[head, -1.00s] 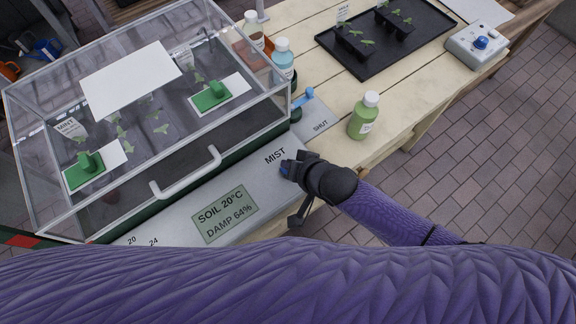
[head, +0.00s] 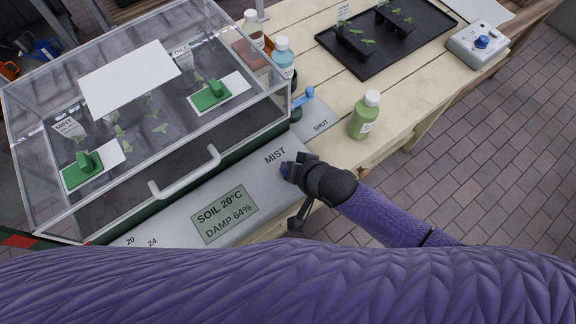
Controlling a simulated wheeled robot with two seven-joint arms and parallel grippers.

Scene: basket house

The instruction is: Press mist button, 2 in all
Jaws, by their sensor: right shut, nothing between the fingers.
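The propagator's grey control panel (head: 262,186) carries the printed word MIST (head: 275,156) and a display (head: 225,214) reading SOIL 20°C, DAMP 64%. My right gripper (head: 287,170) is shut and empty, with its tips at the panel just below and right of the MIST label. A small blue patch shows at the tips, likely the mist button. The gripper hides most of that spot, and I cannot tell whether it is touching or pressed in. My left gripper is not in view; a purple arm sleeve fills the bottom of the view.
A clear-lidded propagator (head: 140,120) with a white handle stands behind the panel. A blue lever (head: 303,99) sits near the SHUT label. A green bottle (head: 365,115) stands right of the panel. A black seedling tray (head: 385,42) and a grey box with a blue knob (head: 478,44) are further right.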

